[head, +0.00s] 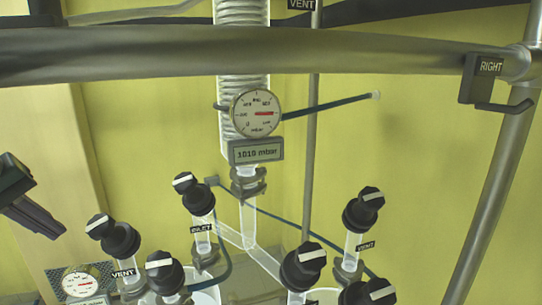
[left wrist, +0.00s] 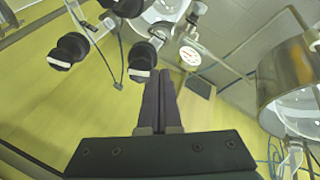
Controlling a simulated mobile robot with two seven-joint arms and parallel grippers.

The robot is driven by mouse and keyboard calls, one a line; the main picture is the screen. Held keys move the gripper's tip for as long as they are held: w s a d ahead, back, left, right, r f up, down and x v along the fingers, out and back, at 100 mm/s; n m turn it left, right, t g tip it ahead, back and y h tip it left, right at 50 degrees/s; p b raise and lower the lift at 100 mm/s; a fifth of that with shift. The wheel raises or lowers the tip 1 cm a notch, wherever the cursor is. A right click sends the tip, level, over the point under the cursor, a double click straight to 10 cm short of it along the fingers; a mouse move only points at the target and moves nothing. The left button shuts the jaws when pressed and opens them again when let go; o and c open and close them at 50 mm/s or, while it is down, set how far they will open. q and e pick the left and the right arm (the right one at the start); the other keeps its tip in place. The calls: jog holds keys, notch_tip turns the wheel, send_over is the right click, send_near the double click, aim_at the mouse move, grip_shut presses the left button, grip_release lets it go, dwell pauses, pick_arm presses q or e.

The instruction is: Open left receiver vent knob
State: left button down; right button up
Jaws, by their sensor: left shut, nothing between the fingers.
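The left VENT knob (head: 122,241) is black with a white stripe on its small cap, at the lower left of the head view above a VENT label (head: 123,273). My left gripper (head: 58,228) is to the left of this knob, apart from it, with nothing held. In the left wrist view its dark fingers (left wrist: 160,76) are together. A black knob with a white edge (left wrist: 142,57) shows just left of the fingertips there; I cannot tell for sure which knob it is. My right gripper is not in view.
Other black knobs stand close by, including the INLET knob (head: 201,203) and a right VENT knob (head: 362,210). A pressure gauge (head: 256,113) hangs on the glass column. A steel bar (head: 350,50) crosses the top. A lower gauge (head: 80,280) sits below the gripper.

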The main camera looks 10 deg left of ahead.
aim_at(104, 222)
pick_arm(q)
jog(key=w+d+f+b, duration=0.1)
jog(key=w+f+b, duration=0.4)
jog(key=b, duration=0.2)
jog(key=shift+d+f+h+b, duration=0.25)
jog(key=shift+f+h+b, duration=0.15)
jog(key=shift+w+a+r, duration=0.15)
jog(key=shift+w+a, duration=0.05)
jog(key=shift+w, duration=0.1)
dwell(0.5)
jog(key=shift+d+r, duration=0.1)
jog(key=shift+w+d+r+p, duration=0.2)
jog(key=shift+w+d+p, duration=0.15)
jog(key=shift+p, duration=0.7)
jog(key=shift+w+d+r+p, duration=0.2)
jog(key=shift+w+p, duration=0.15)
jog(key=shift+p, duration=0.25)
jog(key=shift+w+r, duration=0.1)
jog(key=shift+w, duration=0.15)
jog(key=shift+w, duration=0.1)
